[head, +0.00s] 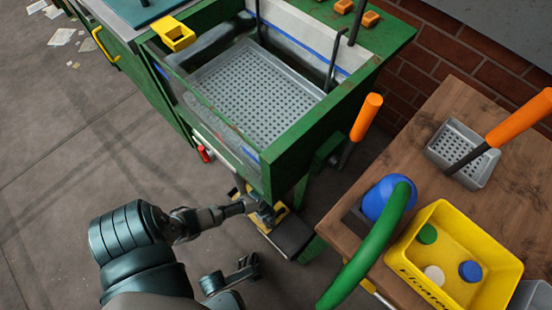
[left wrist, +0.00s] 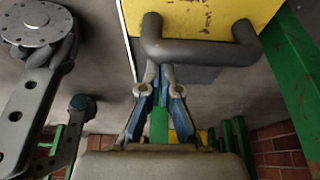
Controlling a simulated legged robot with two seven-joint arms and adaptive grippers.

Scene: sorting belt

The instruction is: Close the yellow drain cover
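The yellow drain cover (head: 281,214) shows low under the green sorting frame in the head view, mostly hidden by my left gripper (head: 262,208). In the left wrist view the yellow panel (left wrist: 205,14) fills the top, with a thick dark grey handle (left wrist: 205,50) across its lower edge. My left gripper (left wrist: 160,72) points at the left end of this handle. Its blue-lined fingers converge closely, and the handle partly covers their tips. I see no handle part clearly clamped between them.
The green frame (head: 262,172) holds a grey perforated tray (head: 250,95). A wooden table (head: 455,110) at right carries a yellow bin (head: 458,220), a blue ball with a green curved bar, and a grey basket (head: 463,150).

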